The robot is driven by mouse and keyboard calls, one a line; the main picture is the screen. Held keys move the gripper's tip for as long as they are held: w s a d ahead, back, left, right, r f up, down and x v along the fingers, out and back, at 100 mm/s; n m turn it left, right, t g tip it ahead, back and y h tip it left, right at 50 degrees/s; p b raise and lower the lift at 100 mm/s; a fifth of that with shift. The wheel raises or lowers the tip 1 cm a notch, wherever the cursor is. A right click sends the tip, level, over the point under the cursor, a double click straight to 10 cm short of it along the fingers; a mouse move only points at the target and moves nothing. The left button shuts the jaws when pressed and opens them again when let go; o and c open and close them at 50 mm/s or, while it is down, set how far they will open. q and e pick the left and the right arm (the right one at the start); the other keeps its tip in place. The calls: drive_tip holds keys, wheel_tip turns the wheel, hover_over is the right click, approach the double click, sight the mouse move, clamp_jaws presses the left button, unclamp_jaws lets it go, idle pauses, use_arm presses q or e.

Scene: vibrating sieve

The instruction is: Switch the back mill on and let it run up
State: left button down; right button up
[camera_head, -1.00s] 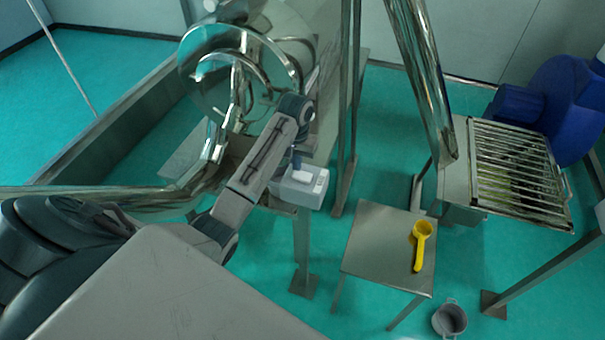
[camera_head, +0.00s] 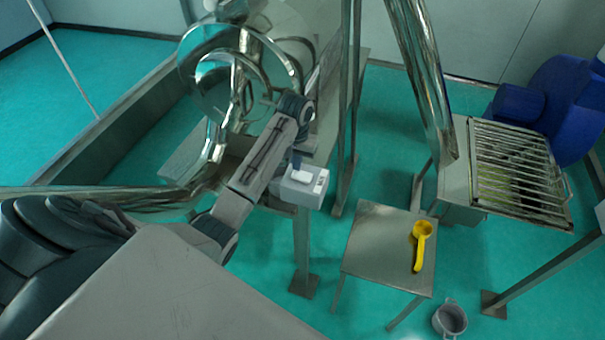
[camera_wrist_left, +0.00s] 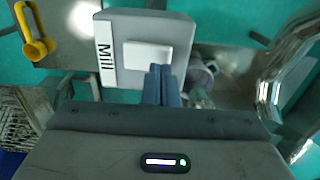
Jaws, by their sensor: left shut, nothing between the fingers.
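The grey switch box (camera_head: 300,189) with a white button stands beside the steel machine. In the left wrist view the box (camera_wrist_left: 125,24) bears the label "Mill" and a pale square button (camera_wrist_left: 147,56). My left gripper (camera_wrist_left: 163,74) is shut and empty, its fingertips at the button's lower right edge; I cannot tell whether they touch it. In the head view the gripper (camera_head: 297,161) is just behind the button, partly hidden by its arm. A round steel housing (camera_head: 215,75) is at the back left; whether it is the back mill is unclear. My right gripper is out of view.
A small steel table (camera_head: 375,250) carries a yellow scoop (camera_head: 420,248). A grey pot (camera_head: 450,319) stands on the floor. A slatted grate (camera_head: 520,165) and blue machine (camera_head: 560,100) are at right. Steel posts and a slanted pipe (camera_head: 422,80) stand between.

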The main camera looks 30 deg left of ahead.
sight(302, 176)
use_arm(q)
drive_tip(key=shift+f, duration=0.2)
idle(0.4)
drive_tip(key=shift+f, duration=0.8)
drive_tip(key=shift+s+f, duration=0.1)
idle(0.6)
